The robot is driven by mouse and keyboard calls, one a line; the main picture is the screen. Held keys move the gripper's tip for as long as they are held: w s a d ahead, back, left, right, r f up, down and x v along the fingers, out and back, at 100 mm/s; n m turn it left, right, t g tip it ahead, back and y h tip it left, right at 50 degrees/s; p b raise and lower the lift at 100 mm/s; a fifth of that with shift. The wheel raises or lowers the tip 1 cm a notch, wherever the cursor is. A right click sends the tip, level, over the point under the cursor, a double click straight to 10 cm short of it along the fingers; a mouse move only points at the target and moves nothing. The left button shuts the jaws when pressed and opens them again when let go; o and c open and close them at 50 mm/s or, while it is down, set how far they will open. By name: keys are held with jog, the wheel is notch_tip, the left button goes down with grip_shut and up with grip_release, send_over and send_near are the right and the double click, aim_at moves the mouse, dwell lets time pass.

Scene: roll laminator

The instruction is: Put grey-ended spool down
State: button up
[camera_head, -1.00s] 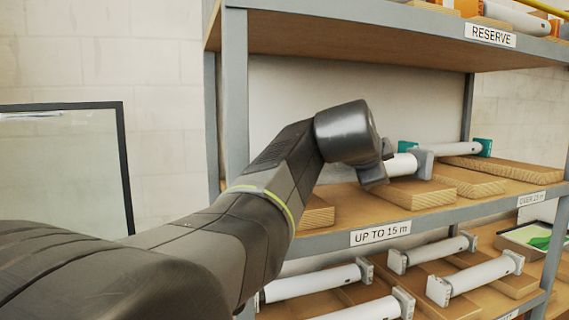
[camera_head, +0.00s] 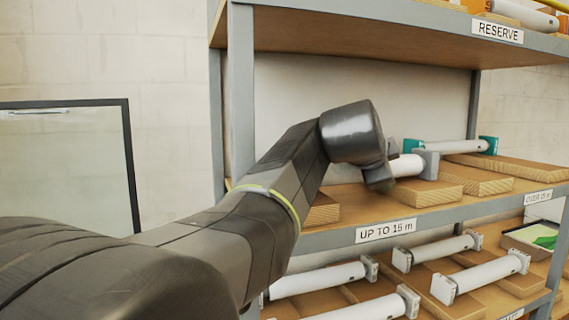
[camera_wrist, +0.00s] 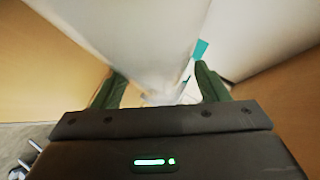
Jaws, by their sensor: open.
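The grey-ended spool, a white roll (camera_head: 407,166) with grey end blocks (camera_head: 428,163), lies on its side at the wooden blocks of the middle shelf, above the "UP TO 15 m" label. My gripper (camera_head: 384,170) is at its near-left end and partly hides that end. In the wrist view the white roll (camera_wrist: 150,45) runs between the two dark green fingers of my gripper (camera_wrist: 158,82). The fingers are open, one on each side of the roll. Whether either finger touches it cannot be told.
A teal-ended spool (camera_head: 455,147) lies behind and to the right. Bare wooden blocks (camera_head: 478,180) are to the right. Several grey-ended spools (camera_head: 482,275) lie on the lower shelf. The RESERVE shelf (camera_head: 340,22) overhangs my arm, and a grey post (camera_head: 240,100) stands left.

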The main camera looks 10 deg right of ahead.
jog(key=b+v, duration=0.2)
jog(key=v, duration=1)
jog(key=shift+d, duration=0.1)
jog(key=x, duration=0.8)
jog(key=p+x, duration=0.1)
jog(key=x, duration=0.3)
jog(key=shift+w+f, duration=0.1)
jog(key=shift+f, duration=0.25)
jog(key=shift+r+p, duration=0.5)
jog(key=shift+r, duration=0.65)
jog(key=shift+s+r, duration=0.1)
jog(key=shift+s, duration=0.1)
